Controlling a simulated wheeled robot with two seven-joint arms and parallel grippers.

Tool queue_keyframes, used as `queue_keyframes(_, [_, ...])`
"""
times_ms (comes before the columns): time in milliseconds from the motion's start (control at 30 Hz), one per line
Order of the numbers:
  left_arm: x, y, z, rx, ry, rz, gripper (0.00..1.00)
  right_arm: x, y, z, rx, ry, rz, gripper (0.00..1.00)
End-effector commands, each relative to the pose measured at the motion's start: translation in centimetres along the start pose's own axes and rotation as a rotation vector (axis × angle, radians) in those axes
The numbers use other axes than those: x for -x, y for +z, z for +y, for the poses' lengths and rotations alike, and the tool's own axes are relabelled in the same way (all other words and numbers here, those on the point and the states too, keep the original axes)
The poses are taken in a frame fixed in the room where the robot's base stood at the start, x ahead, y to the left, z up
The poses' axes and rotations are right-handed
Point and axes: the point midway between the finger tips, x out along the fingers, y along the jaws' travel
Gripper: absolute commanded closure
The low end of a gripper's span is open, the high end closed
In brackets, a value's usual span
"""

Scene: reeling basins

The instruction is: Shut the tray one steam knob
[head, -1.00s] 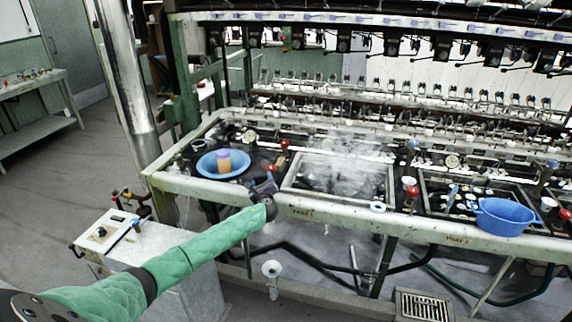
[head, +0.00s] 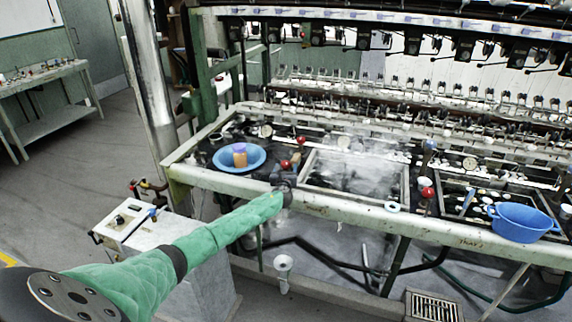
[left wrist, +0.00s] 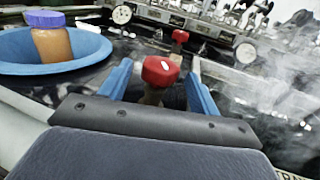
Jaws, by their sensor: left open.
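The near red knob (head: 285,164) stands on the dark bench surface just left of the steaming basin (head: 309,174), beyond the front rail. My left gripper (head: 284,175) reaches over the rail right at this knob. In the left wrist view the near red knob (left wrist: 161,70) with a white mark on its top shows between the two blue fingers of my open left gripper (left wrist: 160,85); contact cannot be told. A second red knob (head: 301,139) stands farther back; it also shows in the left wrist view (left wrist: 180,36). The knob's lower part is hidden. My right gripper is not seen.
A blue bowl (head: 221,158) with an orange jar (head: 240,155) sits left of the knob; the bowl is close beside the left finger. Steam blurs the basin. A blue basket (head: 522,224) and another red knob (head: 428,194) are to the right. A gauge (head: 266,131) stands behind.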

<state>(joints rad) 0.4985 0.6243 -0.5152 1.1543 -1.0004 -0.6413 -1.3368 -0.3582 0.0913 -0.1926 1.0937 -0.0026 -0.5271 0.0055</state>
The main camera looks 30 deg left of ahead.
Motion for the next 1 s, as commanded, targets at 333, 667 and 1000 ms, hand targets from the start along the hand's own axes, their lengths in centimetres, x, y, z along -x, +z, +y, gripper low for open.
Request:
queue_keyframes(333, [-3.0,0.0,0.0,0.0,0.001,0.0,0.38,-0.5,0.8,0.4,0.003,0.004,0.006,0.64])
queue_keyframes(667, [-3.2,0.0,0.0,0.001,0.0,0.0,0.38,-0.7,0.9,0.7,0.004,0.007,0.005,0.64])
queue_keyframes(1000, [-3.2,0.0,0.0,0.001,0.0,0.001,0.82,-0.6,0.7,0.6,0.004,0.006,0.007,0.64])
